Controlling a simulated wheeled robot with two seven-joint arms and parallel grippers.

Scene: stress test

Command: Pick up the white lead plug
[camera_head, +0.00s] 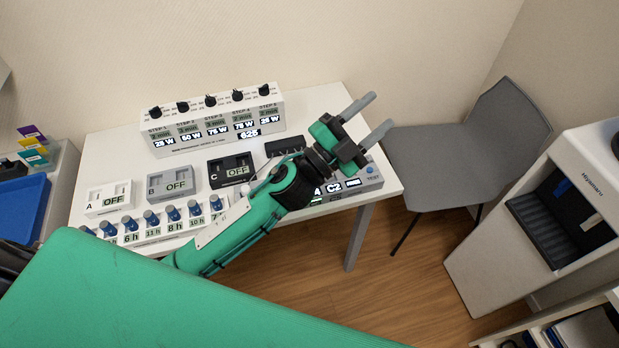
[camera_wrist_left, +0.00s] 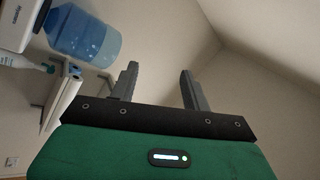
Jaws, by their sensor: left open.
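I cannot make out the white lead plug for certain in either view. My left gripper (camera_head: 383,110) is over the right end of the white table (camera_head: 384,182), its fingers pointing up and right toward the chair. The fingers are apart with nothing between them. In the left wrist view the gripper (camera_wrist_left: 159,69) is also open and empty, facing a bare wall. My left forearm crosses the table and hides part of the devices behind it. My right gripper is not in view.
A white panel with knobs (camera_head: 215,122) stands at the table's back. Boxes marked OFF, including a grey one (camera_head: 170,184), and a row of blue-capped items (camera_head: 173,213) lie before it. A grey chair (camera_head: 440,160) stands right of the table. A blue water bottle (camera_wrist_left: 85,36) shows in the wrist view.

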